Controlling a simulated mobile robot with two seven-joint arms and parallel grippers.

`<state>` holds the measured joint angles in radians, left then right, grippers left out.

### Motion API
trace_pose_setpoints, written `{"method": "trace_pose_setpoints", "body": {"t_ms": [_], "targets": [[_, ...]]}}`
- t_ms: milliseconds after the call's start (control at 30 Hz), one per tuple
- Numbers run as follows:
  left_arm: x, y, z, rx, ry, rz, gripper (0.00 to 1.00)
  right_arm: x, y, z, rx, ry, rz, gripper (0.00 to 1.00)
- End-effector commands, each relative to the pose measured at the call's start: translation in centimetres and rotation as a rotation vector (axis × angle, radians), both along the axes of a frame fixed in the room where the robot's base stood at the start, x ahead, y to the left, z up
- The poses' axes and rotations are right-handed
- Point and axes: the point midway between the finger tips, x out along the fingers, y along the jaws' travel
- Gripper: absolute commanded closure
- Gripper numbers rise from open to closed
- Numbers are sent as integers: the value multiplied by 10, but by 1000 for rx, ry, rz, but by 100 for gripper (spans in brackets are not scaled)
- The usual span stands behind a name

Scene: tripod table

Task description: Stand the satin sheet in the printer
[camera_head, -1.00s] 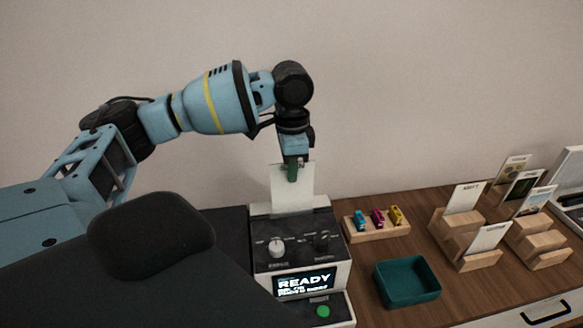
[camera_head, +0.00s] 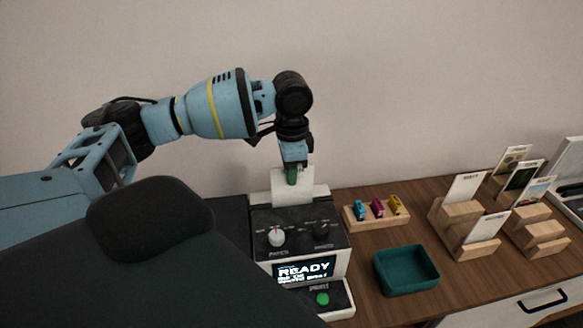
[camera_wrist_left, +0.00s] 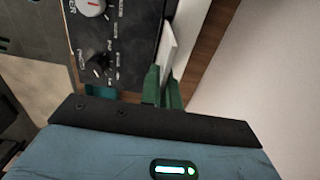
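The printer (camera_head: 264,222) is a white and black unit whose lit screen reads READY. A plain white sheet (camera_head: 309,188), whose print I cannot read, stands upright at the back of the printer, its lower edge hidden behind the top panel. It also shows in the left wrist view (camera_wrist_left: 168,50). My left gripper (camera_head: 292,176) points down with its green fingers at the sheet's upper part. In the left wrist view the fingers (camera_wrist_left: 162,90) are close together with the sheet between them. My right gripper is not in view.
Right of the printer are a wooden block (camera_head: 362,222) with small coloured pieces and a teal tray (camera_head: 405,290). Further right, wooden stands (camera_head: 467,252) hold several cards and sheets. A wall rises close behind the printer. A drawer (camera_head: 510,310) is at front right.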

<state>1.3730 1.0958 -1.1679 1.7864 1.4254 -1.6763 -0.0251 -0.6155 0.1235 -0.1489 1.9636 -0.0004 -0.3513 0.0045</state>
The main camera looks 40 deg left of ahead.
Motion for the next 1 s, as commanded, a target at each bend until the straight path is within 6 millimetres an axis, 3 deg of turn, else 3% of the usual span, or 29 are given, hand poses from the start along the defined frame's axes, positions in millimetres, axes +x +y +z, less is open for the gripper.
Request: {"method": "trace_pose_setpoints", "body": {"t_ms": [500,1000], "targets": [[0,0,-21,-1,1,0,100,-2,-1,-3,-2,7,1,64],[0,0,-25,0,0,0,100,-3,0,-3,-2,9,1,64]]}}
